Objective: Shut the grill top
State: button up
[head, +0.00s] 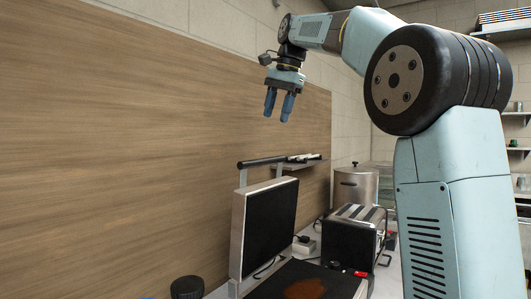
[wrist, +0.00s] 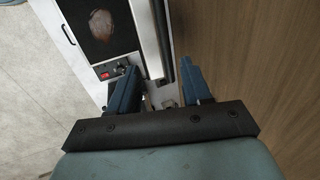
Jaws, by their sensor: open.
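The grill's top (head: 268,226) stands raised, nearly upright, with its dark plate facing right; it shows edge-on in the wrist view (wrist: 147,40). A dark handle bar (head: 262,161) runs along its upper edge on brackets; it also appears as a dark strip in the wrist view (wrist: 165,38). The dark lower plate (head: 345,284) lies open with a brown patch or piece of food (wrist: 103,23) on it. My gripper (head: 278,117) is open and empty, above the handle and apart from it. In the wrist view its fingers (wrist: 160,66) point toward the handle's near end.
A wood-panelled wall (head: 140,120) rises close behind the raised top. A black and steel toaster (head: 352,232) and a steel pot (head: 355,186) stand beyond the grill. A dark round object (head: 187,287) is at the front left. The air above the lower plate looks free.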

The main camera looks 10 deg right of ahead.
send_over(265, 160)
jog(key=s+d, duration=0.1)
jog(key=s, duration=0.1)
notch_tip(265, 160, down, 8)
jog(key=f, duration=0.1)
jog(key=w+f, duration=0.1)
jog(key=f, duration=0.1)
jog(key=w+f, duration=0.1)
jog(key=shift+a+f, duration=0.25)
jog(key=shift+f, duration=0.15)
jog(key=shift+s+r, duration=0.3)
jog(key=shift+s, duration=0.3)
jog(key=shift+w+f, duration=0.3)
jog(key=shift+w, duration=0.25)
jog(key=c, duration=0.6)
jog(key=shift+s, duration=0.1)
grip_shut()
